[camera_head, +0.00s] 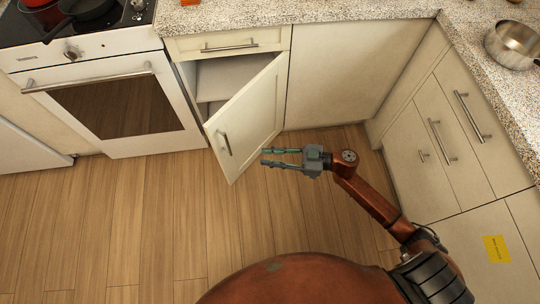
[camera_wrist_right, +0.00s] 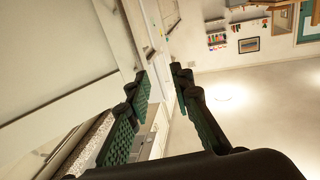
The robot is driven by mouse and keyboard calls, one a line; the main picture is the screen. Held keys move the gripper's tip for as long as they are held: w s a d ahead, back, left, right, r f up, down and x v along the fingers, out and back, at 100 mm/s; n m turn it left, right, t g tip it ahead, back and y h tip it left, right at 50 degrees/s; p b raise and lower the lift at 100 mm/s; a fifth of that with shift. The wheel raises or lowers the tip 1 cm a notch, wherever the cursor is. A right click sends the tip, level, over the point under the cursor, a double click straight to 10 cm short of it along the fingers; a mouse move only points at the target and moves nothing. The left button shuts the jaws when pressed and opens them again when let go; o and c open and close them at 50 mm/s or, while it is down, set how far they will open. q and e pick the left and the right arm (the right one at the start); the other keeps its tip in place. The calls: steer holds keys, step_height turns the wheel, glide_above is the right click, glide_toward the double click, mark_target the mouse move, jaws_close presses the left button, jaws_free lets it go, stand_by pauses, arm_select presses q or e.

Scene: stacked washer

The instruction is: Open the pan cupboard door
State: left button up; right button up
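The cupboard door (camera_head: 250,117), cream with a vertical metal handle (camera_head: 223,143), stands partly open below the counter, swung out from its right side. The cupboard interior (camera_head: 222,80) shows a shelf behind it. My right gripper (camera_head: 264,158) is to the right of the door's lower part, with its fingers pointing left. Its two fingers are apart with nothing between them; in the right wrist view the gripper (camera_wrist_right: 157,78) is also open, with a pale panel close on the left. Whether a finger touches the door I cannot tell. My left gripper is not in view.
The oven (camera_head: 115,105) with a stovetop stands left of the cupboard. Drawers with metal handles (camera_head: 470,116) line the right side. A metal pot (camera_head: 513,45) sits on the right counter. The wooden floor (camera_head: 150,220) in front is clear.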

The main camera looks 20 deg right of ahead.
jaws_close()
stand_by(0.3)
steer(key=shift+c, duration=1.9)
jaws_free()
steer(key=o, duration=0.6)
steer(key=shift+c, duration=0.2)
steer(key=v, duration=1.2)
